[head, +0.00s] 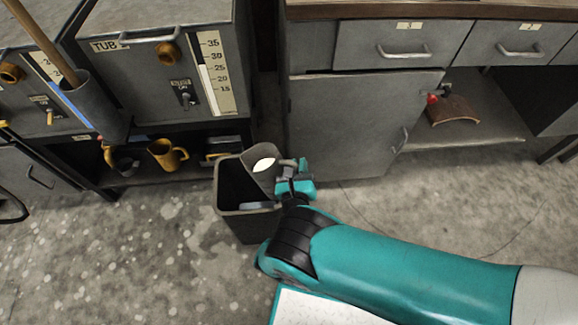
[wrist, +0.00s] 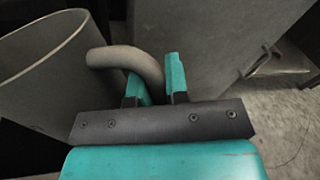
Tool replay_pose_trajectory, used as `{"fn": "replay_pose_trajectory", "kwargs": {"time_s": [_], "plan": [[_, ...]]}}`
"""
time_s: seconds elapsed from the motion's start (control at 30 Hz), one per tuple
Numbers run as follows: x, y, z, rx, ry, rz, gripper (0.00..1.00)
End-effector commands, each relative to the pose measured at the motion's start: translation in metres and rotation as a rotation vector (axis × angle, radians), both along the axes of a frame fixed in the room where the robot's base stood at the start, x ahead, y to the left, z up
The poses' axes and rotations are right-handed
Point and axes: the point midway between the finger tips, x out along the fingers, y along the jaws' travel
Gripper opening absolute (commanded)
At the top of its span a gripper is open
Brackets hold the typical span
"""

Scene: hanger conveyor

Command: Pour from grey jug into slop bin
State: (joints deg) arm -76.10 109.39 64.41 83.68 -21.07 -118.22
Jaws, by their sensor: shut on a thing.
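The grey jug (head: 262,180) is over the open mouth of the dark slop bin (head: 250,228). A pale oval surface shows inside the jug, and its body looks tilted; I cannot tell by how much. No stream shows leaving it. My gripper (head: 294,170) is at the bin's right edge, shut on the jug's handle. In the wrist view the jug (wrist: 48,80) is at the left with its round rim upward, and its curved handle runs between my gripper's fingers (wrist: 158,82). The inside of the bin is mostly hidden.
A grey cabinet door (head: 350,125) stands behind my gripper. A brown curved piece (head: 453,111) lies on the right shelf. Floor is clear at lower left.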

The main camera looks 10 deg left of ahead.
Motion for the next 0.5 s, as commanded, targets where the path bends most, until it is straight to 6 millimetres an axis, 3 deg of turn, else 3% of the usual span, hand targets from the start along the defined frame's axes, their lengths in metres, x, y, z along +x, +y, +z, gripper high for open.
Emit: {"fn": "replay_pose_trajectory", "kwargs": {"time_s": [0.5], "plan": [[-0.0020, 0.0011, 0.0068, -0.044, -0.002, 0.000, 0.00]]}}
